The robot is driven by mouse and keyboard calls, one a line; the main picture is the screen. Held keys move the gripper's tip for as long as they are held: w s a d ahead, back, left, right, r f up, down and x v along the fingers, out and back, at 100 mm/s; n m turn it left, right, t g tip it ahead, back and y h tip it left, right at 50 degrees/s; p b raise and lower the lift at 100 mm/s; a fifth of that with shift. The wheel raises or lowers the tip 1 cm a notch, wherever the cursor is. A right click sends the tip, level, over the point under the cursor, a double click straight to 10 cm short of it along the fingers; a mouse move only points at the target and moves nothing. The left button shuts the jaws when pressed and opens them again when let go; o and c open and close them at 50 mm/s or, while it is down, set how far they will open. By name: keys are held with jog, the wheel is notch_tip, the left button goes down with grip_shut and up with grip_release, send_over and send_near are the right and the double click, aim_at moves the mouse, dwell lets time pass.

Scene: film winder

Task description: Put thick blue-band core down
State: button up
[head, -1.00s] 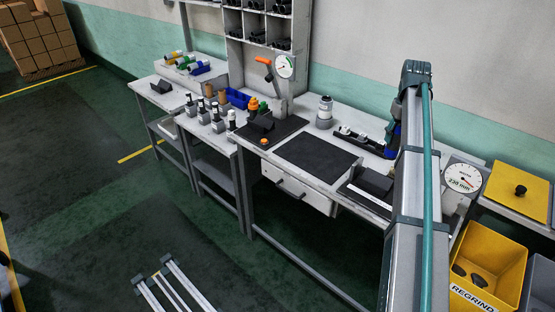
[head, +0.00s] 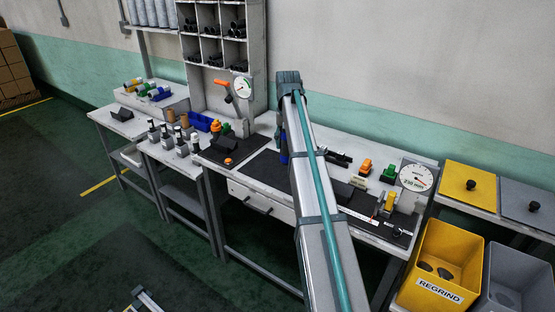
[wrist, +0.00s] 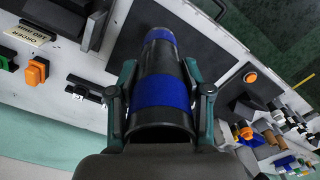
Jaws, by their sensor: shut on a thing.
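The core (wrist: 162,92) is a black tube with a wide blue band around its middle and more blue near its far end. My gripper (wrist: 159,75) is shut on it, with one finger on each side. The core appears to be above the bench; the gap below it cannot be judged. In the head view, only a small blue piece of the core (head: 283,152) shows at the left edge of my arm, which hides the rest and my gripper. A dark mat (head: 262,170) lies on the bench just left of my arm.
Several bottles (head: 166,137) and a blue bin (head: 199,122) stand to the left. A dial gauge (head: 415,178), orange button (head: 366,167) and green button (head: 389,173) are at the right. The yellow REGRIND bin (head: 437,267) stands at the lower right. Part of the mat is bare.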

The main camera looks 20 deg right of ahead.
jog(key=shift+w+d+f+p, duration=0.45)
jog(key=shift+w+f+p, duration=0.4)
jog(key=shift+w+f, duration=1.2)
jog(key=shift+w+d+f+p, duration=0.5)
jog(key=shift+w+f+p, duration=0.4)
jog(key=shift+w+f, duration=1.05)
jog(key=shift+w+d+f+p, duration=0.45)
jog(key=shift+w+f+p, duration=0.4)
jog(key=shift+w+f, duration=1.2)
jog(key=shift+s+f, duration=0.1)
jog(key=shift+f, duration=0.05)
jog(key=o, duration=1.3)
notch_tip(320, 180, up, 12)
jog(key=b, duration=0.3)
